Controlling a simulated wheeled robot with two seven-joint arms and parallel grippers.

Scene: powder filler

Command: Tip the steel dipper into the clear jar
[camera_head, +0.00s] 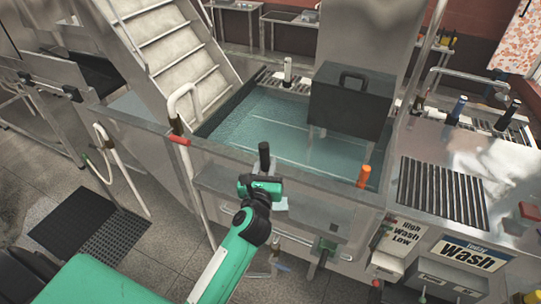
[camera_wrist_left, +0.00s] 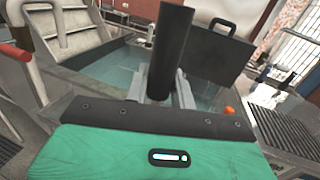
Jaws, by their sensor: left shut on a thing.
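My left gripper (camera_head: 263,178) is over the front ledge of the water-filled basin. In the left wrist view its grey fingers (camera_wrist_left: 160,94) are shut around a dark cylinder (camera_wrist_left: 171,48). This cylinder (camera_head: 264,156) also shows above the gripper in the head view, standing nearly upright. It looks like a handle, perhaps the dipper's; no steel cup can be made out. A small pale patch (camera_head: 281,204) shows beside the gripper, too small to identify. I cannot make out a clear jar in either view. My right gripper is not in view.
The basin (camera_head: 250,125) lies beyond the gripper. A dark box with a handle (camera_head: 350,100) stands over its right part. An orange cylinder (camera_head: 364,176) is at the front right edge. A ribbed drain (camera_head: 442,192) is farther right. White rails (camera_head: 180,110) and stairs (camera_head: 172,45) are left.

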